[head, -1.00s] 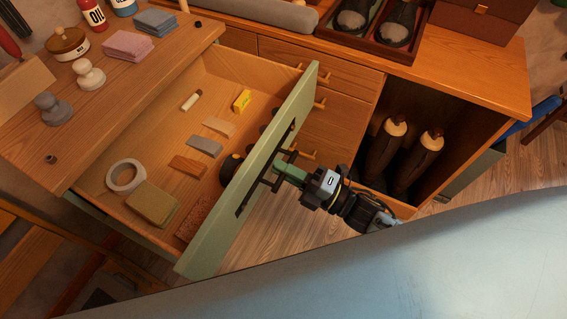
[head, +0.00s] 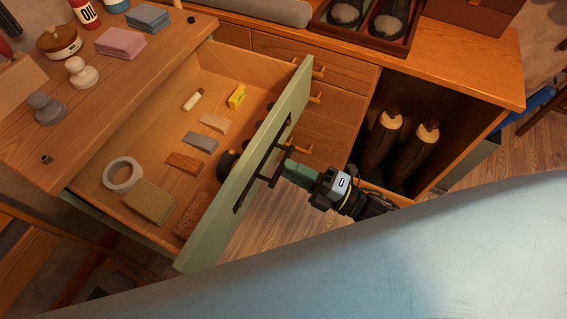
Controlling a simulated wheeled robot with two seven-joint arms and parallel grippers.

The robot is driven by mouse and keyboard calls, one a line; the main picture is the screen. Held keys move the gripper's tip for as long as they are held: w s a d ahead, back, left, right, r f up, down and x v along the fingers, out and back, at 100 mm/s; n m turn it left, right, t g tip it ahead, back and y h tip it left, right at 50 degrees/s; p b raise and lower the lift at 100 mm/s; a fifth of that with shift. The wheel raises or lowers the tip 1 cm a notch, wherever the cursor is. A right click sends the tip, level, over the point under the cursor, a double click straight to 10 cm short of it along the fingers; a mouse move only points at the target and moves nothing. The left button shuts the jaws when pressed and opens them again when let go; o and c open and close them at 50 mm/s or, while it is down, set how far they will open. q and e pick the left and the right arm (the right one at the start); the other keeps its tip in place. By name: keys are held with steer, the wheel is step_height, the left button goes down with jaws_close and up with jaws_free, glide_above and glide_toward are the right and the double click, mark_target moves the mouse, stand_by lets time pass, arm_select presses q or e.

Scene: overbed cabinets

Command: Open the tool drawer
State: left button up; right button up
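The tool drawer (head: 222,200) has a green front and stands pulled out well from the wooden cabinet, its inside showing. A dark bar handle (head: 272,182) sits on the outer face of the front. My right gripper (head: 287,167) comes in from the right, with its green fingers at the handle. Its fingertips are beside the bar; I cannot tell whether they touch it, nor the gap between them. My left gripper is out of view.
The drawer holds a tape roll (head: 123,175), a yellow box (head: 236,97) and several small blocks. Wooden drawers with pegs (head: 318,72) and an open compartment with boots (head: 405,150) are to the right. A large pale surface (head: 430,260) fills the lower right. Some floor shows beyond the drawer front.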

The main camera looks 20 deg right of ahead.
steer(key=v, duration=1)
